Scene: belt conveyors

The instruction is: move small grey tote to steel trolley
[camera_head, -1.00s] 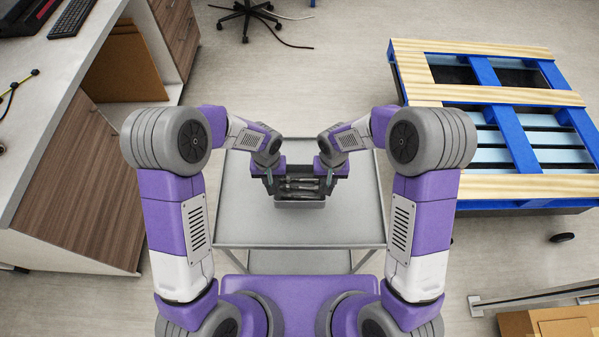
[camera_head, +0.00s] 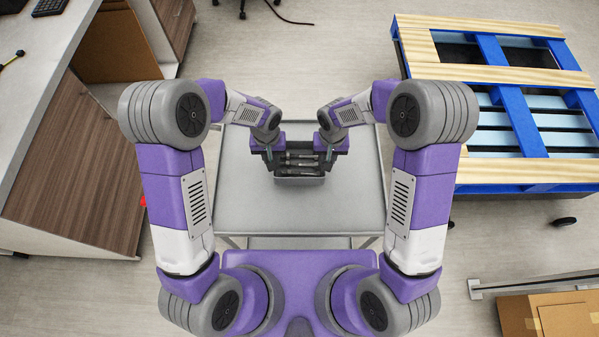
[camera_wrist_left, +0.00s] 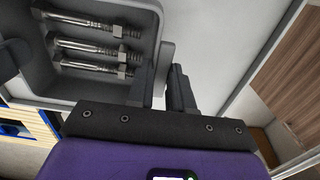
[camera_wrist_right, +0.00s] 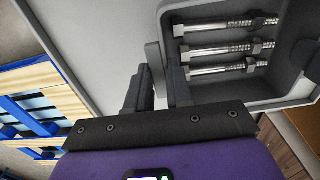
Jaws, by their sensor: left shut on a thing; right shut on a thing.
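The small grey tote (camera_head: 300,173) is between my two grippers over the steel trolley (camera_head: 300,213), near the middle of its top. The tote holds several steel bolts, seen clearly in both wrist views. My left gripper (camera_head: 268,156) is shut on the tote's left side wall; in the left wrist view the tote (camera_wrist_left: 135,20) is at upper left. My right gripper (camera_head: 332,156) is shut on its right side wall; in the right wrist view the tote (camera_wrist_right: 262,100) is at upper right. I cannot tell whether the tote's underside touches the trolley top.
A wooden-fronted desk (camera_head: 75,165) stands on the left. A blue and wood pallet (camera_head: 520,172) lies on the right. Cardboard (camera_head: 550,315) lies at lower right. The trolley top is bare around the tote, and floor is open behind it.

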